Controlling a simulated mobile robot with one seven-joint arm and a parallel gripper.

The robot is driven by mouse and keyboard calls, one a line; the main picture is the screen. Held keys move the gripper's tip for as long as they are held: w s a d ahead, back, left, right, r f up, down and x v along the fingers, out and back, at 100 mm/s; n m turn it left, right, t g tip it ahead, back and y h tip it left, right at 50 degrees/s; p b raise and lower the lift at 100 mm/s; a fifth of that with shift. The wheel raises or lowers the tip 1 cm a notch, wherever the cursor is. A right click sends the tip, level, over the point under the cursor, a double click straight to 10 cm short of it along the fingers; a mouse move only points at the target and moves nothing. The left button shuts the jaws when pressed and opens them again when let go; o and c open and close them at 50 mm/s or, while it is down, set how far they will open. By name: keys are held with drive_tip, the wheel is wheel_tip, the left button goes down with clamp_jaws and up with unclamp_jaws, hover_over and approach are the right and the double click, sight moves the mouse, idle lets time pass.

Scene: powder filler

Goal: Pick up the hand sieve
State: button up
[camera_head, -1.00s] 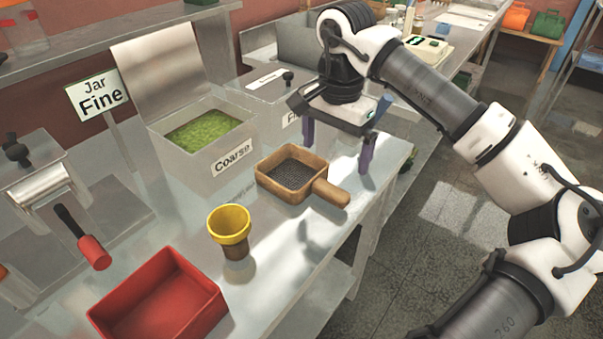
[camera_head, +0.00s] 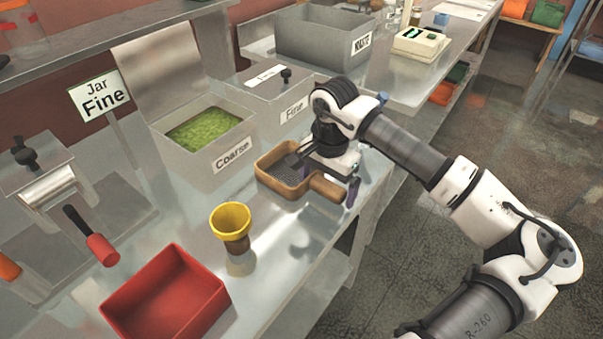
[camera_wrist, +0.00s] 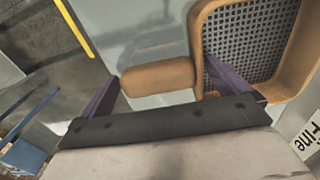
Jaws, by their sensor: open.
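The hand sieve (camera_head: 268,177) is a square wooden frame with dark mesh and a short, thick handle (camera_head: 327,188). It lies on the steel bench with its handle toward the front edge. My gripper (camera_head: 328,172) is open, low over the handle and partly hiding the sieve's right side. In the wrist view the handle (camera_wrist: 157,76) lies lengthwise between the two purple fingers of my gripper (camera_wrist: 161,72). One finger is by the handle's free end, the other overlaps the mesh side (camera_wrist: 250,40). I cannot tell whether they touch the sieve.
A yellow-rimmed cup (camera_head: 231,226) and a red tray (camera_head: 165,304) stand to the left on the bench (camera_head: 262,285). The Coarse bin (camera_head: 232,172) with green contents and the lidded Fine bin (camera_head: 272,93) stand behind the sieve. Open floor lies to the right.

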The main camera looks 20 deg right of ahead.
drive_tip(key=c, duration=1)
drive_tip(key=shift+o, duration=0.2)
